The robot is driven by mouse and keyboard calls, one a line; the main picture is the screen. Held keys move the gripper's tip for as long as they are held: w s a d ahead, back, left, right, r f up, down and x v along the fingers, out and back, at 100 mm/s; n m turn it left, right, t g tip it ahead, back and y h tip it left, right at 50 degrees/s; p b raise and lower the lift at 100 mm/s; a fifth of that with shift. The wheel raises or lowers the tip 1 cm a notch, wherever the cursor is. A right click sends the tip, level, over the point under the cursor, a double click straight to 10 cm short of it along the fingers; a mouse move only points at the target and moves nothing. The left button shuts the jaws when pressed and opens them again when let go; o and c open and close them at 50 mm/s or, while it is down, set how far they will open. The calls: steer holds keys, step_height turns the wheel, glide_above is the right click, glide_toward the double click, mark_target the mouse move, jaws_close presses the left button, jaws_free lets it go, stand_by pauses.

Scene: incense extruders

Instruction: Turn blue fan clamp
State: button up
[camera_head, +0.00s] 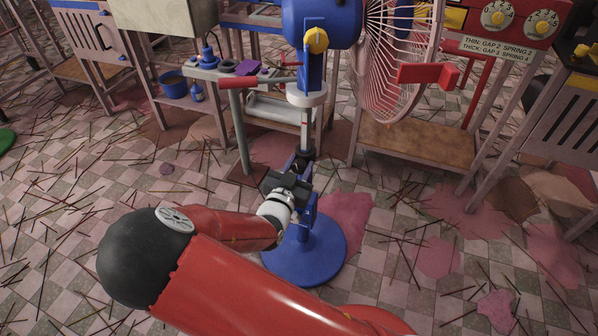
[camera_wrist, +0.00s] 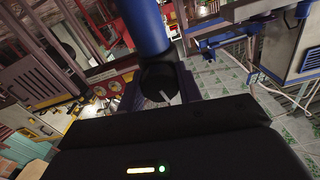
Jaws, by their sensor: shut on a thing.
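The blue fan stands on a round blue base (camera_head: 318,258), with its blue motor housing (camera_head: 318,22) and pink wire cage (camera_head: 385,60) above. My gripper (camera_head: 298,184) reaches the stand's post from the front left, at about mid height. In the wrist view, the blue post (camera_wrist: 143,24) ends at a black collar (camera_wrist: 158,80) just beyond the dark gripper body.
A red handle (camera_head: 428,74) sticks out before the cage. A small stand with a red lever (camera_head: 248,80) is left of the post. Benches (camera_head: 420,145) and machines line the back. Thin sticks and pink stains litter the checkered floor, which has free room at right.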

steer(key=shift+m+b, duration=0.35)
steer(key=shift+m, duration=0.55)
steer(key=o, duration=1)
steer(key=v, duration=0.8)
